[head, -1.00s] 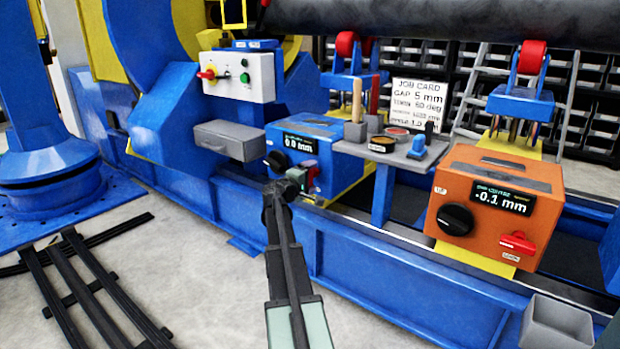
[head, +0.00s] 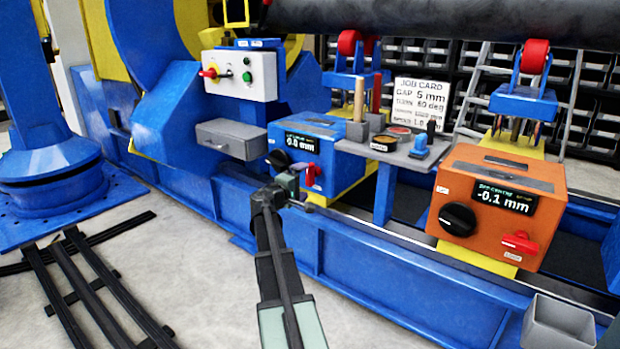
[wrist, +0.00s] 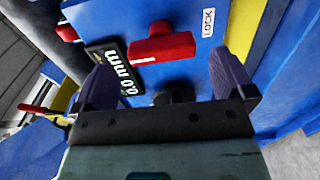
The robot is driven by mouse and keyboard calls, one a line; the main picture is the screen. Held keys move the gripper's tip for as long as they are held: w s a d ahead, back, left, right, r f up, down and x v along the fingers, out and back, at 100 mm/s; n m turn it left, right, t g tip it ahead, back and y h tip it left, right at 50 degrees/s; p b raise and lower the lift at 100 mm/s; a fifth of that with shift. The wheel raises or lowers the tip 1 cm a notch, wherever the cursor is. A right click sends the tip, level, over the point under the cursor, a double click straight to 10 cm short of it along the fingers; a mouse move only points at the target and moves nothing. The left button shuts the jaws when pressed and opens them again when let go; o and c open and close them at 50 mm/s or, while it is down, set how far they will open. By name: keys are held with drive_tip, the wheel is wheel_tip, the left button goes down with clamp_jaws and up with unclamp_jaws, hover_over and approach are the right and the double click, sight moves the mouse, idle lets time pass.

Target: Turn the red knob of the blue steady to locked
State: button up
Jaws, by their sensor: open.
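The blue steady (head: 340,133) stands left of the middle in the head view, its display reading 0.0 mm. My gripper (head: 296,188) is just in front of and below the knob. In the wrist view my gripper (wrist: 163,70) is open, empty, fingers apart, the knob beyond the tips.
An orange steady (head: 500,210) with a black knob and red knob stands at right. A grey tool shelf (head: 385,148) with a job card is between the steadies. A grey drawer box (head: 231,139) is left of the blue steady. Open floor lies in front.

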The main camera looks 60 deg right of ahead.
drive_tip(key=a, duration=0.5)
drive_tip(key=shift+w+a, duration=0.15)
